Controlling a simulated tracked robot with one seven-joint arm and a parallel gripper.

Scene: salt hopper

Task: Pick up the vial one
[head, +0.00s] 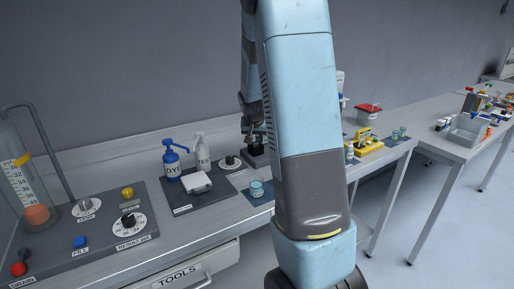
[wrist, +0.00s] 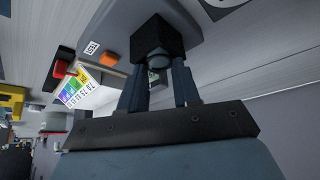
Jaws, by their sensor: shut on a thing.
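My gripper (wrist: 158,75) is in the wrist view with its two fingers on either side of a small, pale, rounded thing (wrist: 158,59), which appears to be the vial. The gripper is shut on it. A black block (wrist: 150,38) sits right at the fingertips, and I cannot tell whether the vial is still inside it. In the head view my gripper (head: 255,138) is partly hidden behind my arm, over a dark block (head: 257,161) on the bench. No label on the vial can be read.
A blue DYE pump bottle (head: 171,160), a white bottle (head: 202,153) and a dial (head: 231,163) stand left of the gripper. A glass beaker (head: 257,188) stands in front. A yellow rack (head: 368,147) is on the right, and a colour chart (wrist: 88,86) lies near the fingers.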

